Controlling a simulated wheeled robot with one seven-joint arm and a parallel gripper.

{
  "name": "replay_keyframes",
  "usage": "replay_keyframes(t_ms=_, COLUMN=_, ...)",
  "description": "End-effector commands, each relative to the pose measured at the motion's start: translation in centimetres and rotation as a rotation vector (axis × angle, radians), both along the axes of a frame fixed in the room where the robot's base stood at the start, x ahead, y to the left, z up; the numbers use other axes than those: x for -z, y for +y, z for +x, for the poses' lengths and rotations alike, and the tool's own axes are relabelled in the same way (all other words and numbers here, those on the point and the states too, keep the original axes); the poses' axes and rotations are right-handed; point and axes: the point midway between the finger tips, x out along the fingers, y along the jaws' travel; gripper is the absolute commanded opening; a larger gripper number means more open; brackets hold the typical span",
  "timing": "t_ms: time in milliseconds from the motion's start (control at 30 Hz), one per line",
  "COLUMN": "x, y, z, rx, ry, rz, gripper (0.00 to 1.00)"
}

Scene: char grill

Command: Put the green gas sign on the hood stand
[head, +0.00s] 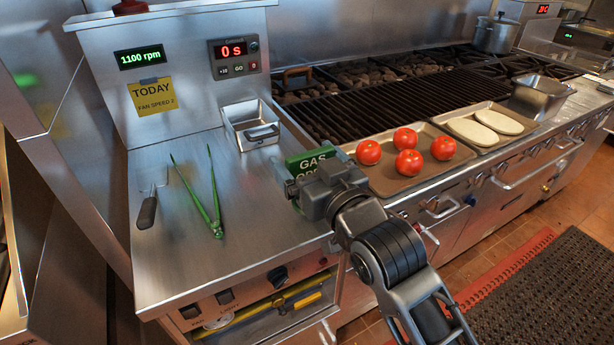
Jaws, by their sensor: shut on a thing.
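The green gas sign (309,160) shows the white word GAS and a second line partly covered by my gripper. My gripper (305,182) is shut on this sign, above the right edge of the steel counter near the tomato tray. Its fingertips are mostly hidden by its own body. No part is labelled as the hood stand; the likely one is the steel stand (190,110) at the back left. It bears a green 1100 rpm readout (140,57), a red timer (234,56) and a yellow fan speed note (152,97).
Green tongs (214,196), a black-handled scraper (148,205) and a steel box with a handle (248,124) are on the counter (180,250). A tray (388,184) holds several tomatoes; another (477,141) holds two pale flat pieces. The counter's front middle is clear.

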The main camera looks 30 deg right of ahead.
Motion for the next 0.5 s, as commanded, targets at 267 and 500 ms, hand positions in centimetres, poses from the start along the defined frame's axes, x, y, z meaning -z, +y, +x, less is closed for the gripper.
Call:
replay_keyframes(t_ms=267, x=3.4, y=0.0, z=-0.1, rx=0.000, ry=0.002, rz=0.000, gripper=0.37)
replay_keyframes(t_ms=500, x=3.6, y=0.0, z=-0.1, rx=0.000, ry=0.001, rz=0.000, gripper=0.37)
